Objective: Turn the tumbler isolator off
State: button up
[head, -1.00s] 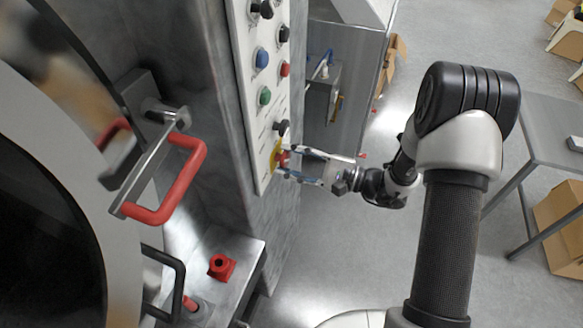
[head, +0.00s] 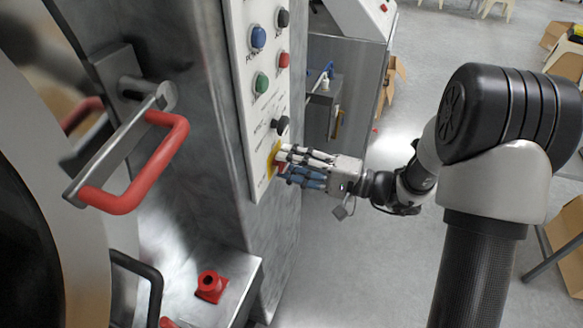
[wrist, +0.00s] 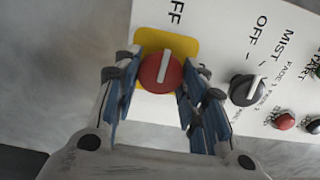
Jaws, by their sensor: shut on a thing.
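The tumbler isolator is a red round knob (wrist: 156,76) with a white bar, on a yellow plate (wrist: 184,46) at the end of a white control panel. In the wrist view the bar stands close to upright, slightly tilted, and the letters "FF" show above the plate. My gripper (wrist: 160,85) has its two fingers on either side of the knob, closed on it. In the head view my gripper (head: 281,163) reaches the yellow plate (head: 273,157) from the right, and its fingers hide most of the knob.
A black selector knob (wrist: 245,90) sits right beside the isolator. Blue (head: 258,37) and green (head: 261,82) buttons are further up the panel. A red-handled door latch (head: 150,165) stands out at the left. A red fitting (head: 211,286) sits on the ledge below.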

dwell(0.6)
jog(key=o, duration=1)
jog(key=shift+o, duration=0.2)
jog(key=v, duration=1.2)
